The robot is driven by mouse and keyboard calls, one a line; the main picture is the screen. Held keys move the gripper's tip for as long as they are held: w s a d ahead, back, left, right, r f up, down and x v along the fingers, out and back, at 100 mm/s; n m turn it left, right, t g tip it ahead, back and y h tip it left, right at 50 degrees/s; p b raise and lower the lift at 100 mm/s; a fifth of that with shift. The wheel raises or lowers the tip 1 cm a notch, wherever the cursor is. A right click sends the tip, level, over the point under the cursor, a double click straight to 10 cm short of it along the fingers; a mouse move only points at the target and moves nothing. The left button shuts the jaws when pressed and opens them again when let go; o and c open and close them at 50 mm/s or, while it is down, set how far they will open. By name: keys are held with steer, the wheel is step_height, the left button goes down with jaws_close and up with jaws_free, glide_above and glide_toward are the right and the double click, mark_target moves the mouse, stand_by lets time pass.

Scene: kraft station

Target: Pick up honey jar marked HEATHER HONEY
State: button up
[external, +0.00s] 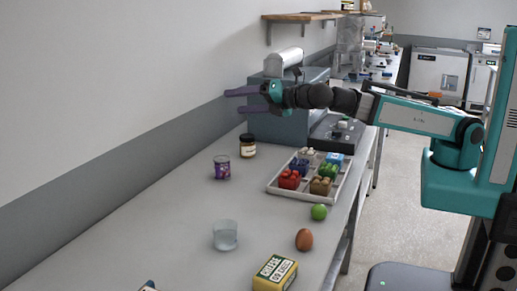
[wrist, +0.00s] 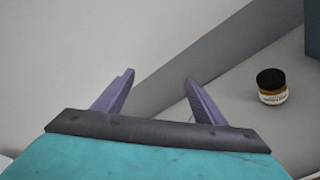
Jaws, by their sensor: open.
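A small jar with a dark lid, brown contents and a pale label (external: 248,147) stands upright on the bench, near the wall and the grey machine. It also shows at the right of the wrist view (wrist: 271,87). The label is too small to read. My gripper (external: 233,101), with purple fingers, is open and empty in the air near the wall, above the jar and apart from it. In the wrist view the two spread fingers (wrist: 158,80) have only wall and bench edge between them.
A purple-labelled container (external: 222,168) stands in front of the jar. A white tray (external: 273,186) of coloured items lies to the right. A glass (external: 225,236), a lime (external: 319,212), an egg (external: 304,239) and a yellow box (external: 275,273) are nearer. The grey machine (external: 290,125) stands behind.

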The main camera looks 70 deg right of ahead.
steer(key=r+h+p, duration=0.2)
steer(key=p, duration=0.1)
glide_above(252, 137)
steer(key=a, duration=0.5)
steer(key=d+f, duration=0.3)
steer(key=d, duration=0.1)
steer(key=f+n+g, duration=0.1)
steer(key=f+n, duration=0.1)
steer(key=f, duration=0.3)
steer(key=f+n+g+h+b, duration=0.1)
steer(key=f+n, duration=0.1)
steer(key=f, duration=0.4)
steer(key=d+f+n+g, duration=0.1)
steer(key=f+n, duration=0.1)
steer(key=f, duration=0.4)
steer(key=shift+s+f, duration=0.1)
steer(key=shift+s, duration=0.15)
steer(key=shift+w, duration=0.1)
steer(key=shift+w+d+f, duration=0.15)
steer(key=shift+w+f, duration=0.05)
steer(key=shift+w, duration=0.25)
steer(key=shift+p+x, duration=0.55)
steer(key=shift+x, duration=2.55)
